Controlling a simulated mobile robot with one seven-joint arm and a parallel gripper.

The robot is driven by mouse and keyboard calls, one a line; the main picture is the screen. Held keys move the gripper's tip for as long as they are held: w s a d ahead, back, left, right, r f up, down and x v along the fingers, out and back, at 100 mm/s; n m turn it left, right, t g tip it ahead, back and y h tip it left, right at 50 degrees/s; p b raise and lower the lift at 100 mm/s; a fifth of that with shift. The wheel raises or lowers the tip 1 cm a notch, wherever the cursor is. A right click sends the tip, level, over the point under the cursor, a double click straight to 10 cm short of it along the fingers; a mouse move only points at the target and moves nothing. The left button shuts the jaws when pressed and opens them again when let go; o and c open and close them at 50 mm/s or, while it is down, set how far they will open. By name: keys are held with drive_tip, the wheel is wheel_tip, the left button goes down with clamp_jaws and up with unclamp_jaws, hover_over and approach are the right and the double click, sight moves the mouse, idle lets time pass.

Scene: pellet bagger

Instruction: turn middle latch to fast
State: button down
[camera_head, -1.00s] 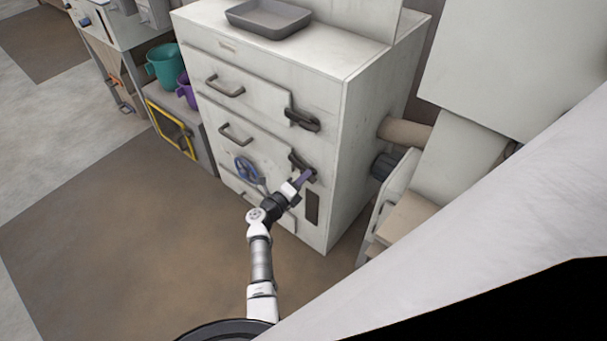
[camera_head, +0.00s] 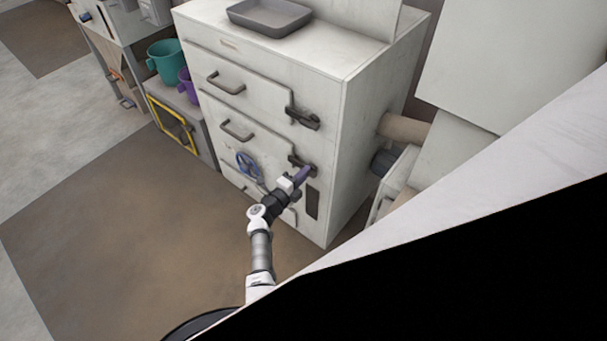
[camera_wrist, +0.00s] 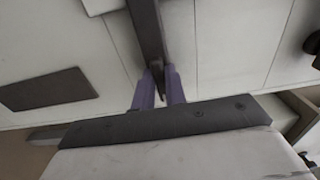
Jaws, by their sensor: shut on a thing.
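The middle latch (camera_head: 296,160) is a dark handle on the right side of the white cabinet's middle door. In the wrist view its dark bar (camera_wrist: 148,35) runs down from the top edge to between my fingers. My gripper (camera_head: 306,172) has purple fingers and is at the latch. In the wrist view my gripper (camera_wrist: 158,85) is shut on the end of the latch bar, one finger on each side. In the head view my fingers hide part of the latch.
An upper latch (camera_head: 303,117) sits above on the white cabinet (camera_head: 330,190). A blue handwheel (camera_head: 249,165) is left of my gripper, and a dark slot (camera_head: 312,204) is below. A pipe (camera_head: 404,130) leaves the cabinet's right side. Brown floor in front is clear.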

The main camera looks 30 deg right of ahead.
drive_tip(key=c, duration=1.4)
unclamp_jaws()
drive_tip(key=shift+c, duration=0.2)
drive_tip(key=v, duration=1.4)
